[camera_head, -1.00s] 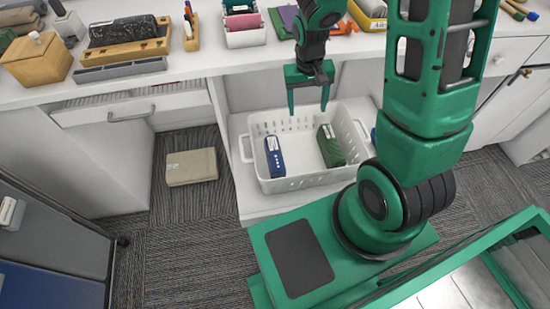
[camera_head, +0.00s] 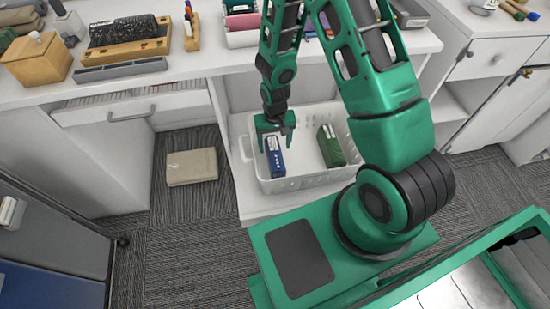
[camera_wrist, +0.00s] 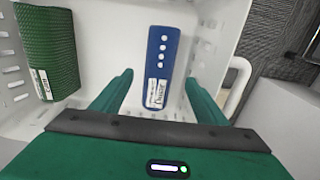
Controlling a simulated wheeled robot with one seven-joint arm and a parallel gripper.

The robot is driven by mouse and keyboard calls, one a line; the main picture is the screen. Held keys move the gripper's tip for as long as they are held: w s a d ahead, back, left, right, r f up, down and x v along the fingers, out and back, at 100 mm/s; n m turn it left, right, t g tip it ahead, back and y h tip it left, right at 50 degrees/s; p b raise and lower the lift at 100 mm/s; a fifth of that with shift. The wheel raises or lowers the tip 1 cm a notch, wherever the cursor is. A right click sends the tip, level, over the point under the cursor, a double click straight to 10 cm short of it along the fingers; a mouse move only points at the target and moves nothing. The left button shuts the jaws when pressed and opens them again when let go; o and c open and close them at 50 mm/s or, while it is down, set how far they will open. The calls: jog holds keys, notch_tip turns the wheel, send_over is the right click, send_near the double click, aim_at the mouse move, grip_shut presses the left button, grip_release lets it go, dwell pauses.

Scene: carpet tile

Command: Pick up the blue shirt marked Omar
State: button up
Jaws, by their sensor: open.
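The blue shirt (camera_head: 276,160), folded into a narrow block, lies in the left part of a white basket (camera_head: 312,183). In the wrist view the blue shirt (camera_wrist: 163,60) shows a row of white buttons and a white label whose writing I cannot read surely. My gripper (camera_head: 274,138) is above the shirt's far end in the head view. In the wrist view my gripper (camera_wrist: 159,79) is open, with one finger to each side of the shirt in the picture. I cannot tell the height gap between fingertips and shirt.
A green folded item (camera_head: 331,146) with a white label lies apart in the basket's right part; it also shows in the wrist view (camera_wrist: 50,50). The basket's walls surround both. A desk (camera_head: 215,62) with several items stands above and behind. A beige box (camera_head: 191,167) lies on the carpet.

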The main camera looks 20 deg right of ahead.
aim_at(275, 153)
jog(key=shift+d+f, duration=0.1)
jog(key=shift+f, duration=3.1)
jog(key=shift+c, duration=0.7)
jog(key=c, duration=1.1)
jog(key=shift+r, duration=0.1)
